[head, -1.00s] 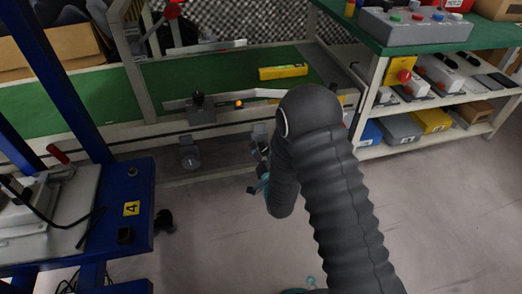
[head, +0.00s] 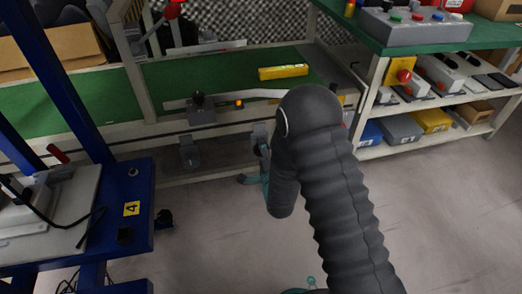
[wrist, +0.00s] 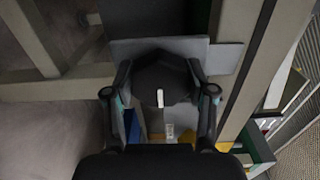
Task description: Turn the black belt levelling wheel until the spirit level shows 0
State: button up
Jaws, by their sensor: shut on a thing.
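The black levelling wheel (wrist: 172,78) fills the middle of the wrist view, with a short white mark on its face standing nearly vertical in the picture. My gripper (wrist: 160,93) has a finger on each side of the wheel and is shut on it. In the head view my own dark sleeved arm hides the wheel and most of the gripper; only teal and grey parts show beside the conveyor's lower side. The yellow spirit level (head: 283,72) lies on the green belt (head: 215,82). Its bubble and reading are too small to make out.
A blue-framed stand (head: 140,205) is at the left. A shelf with bins, including a yellow bin (head: 433,121), stands at the right. The floor between is clear.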

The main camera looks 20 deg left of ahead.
jog(key=shift+m, duration=0.6)
jog(key=o, duration=1.2)
jog(key=shift+s, duration=0.1)
jog(key=v, duration=1.2)
jog(key=shift+a, duration=0.1)
